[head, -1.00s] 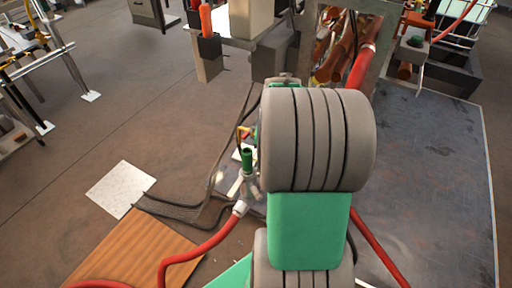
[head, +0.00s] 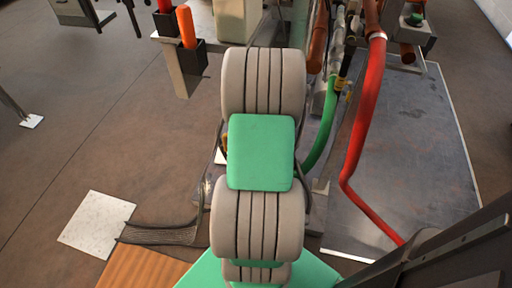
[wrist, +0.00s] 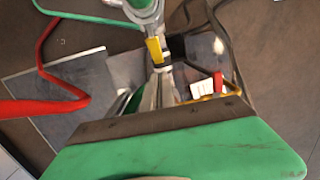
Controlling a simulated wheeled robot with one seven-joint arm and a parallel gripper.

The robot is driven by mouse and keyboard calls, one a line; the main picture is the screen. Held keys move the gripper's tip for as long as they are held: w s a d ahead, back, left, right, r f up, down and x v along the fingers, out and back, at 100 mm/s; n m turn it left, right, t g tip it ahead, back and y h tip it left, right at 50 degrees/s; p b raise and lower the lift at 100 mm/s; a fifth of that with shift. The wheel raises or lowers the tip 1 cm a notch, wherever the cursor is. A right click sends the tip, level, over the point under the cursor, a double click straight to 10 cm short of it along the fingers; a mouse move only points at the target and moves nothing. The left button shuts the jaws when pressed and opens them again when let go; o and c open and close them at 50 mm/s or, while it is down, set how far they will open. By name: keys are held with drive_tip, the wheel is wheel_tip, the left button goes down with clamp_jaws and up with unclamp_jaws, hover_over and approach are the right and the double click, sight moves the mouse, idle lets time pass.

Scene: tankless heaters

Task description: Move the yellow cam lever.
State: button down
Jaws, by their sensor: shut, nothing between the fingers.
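The yellow cam lever (wrist: 155,49) shows in the wrist view on a grey metal coupling (wrist: 142,12) at the top middle, beside the end of a green hose (wrist: 85,14). A small yellow part (head: 348,97) shows by the green hose (head: 322,135) in the head view, right of my arm. My gripper (wrist: 160,76) is shut and empty in the wrist view. Its fingertips appear just below the yellow lever. I cannot tell whether they touch it. In the head view my arm hides the gripper.
A red hose (head: 363,115) runs down over the grey floor plate (head: 408,150). In the wrist view, a red-handled part with yellow (wrist: 207,96) and dark cables lie right of the fingers. A stand with an orange cylinder (head: 186,27) is at the back left. Floor is open at left.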

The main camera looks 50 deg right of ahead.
drive_tip(key=f, duration=0.2)
drive_tip(key=f+b, duration=0.1)
drive_tip(key=f, duration=0.5)
drive_tip(key=shift+s+a+b, duration=0.1)
drive_tip(key=shift+a+b, duration=0.2)
drive_tip(key=shift+a, duration=0.1)
drive_tip(key=shift+f, duration=0.8)
drive_tip(key=shift+s+a+f, duration=0.1)
drive_tip(key=shift+a+f, duration=0.15)
drive_tip(key=shift+f, duration=0.55)
drive_tip(key=shift+s+a+f, duration=0.1)
drive_tip(key=shift+a+f, duration=0.1)
drive_tip(key=shift+f, duration=0.55)
idle(0.6)
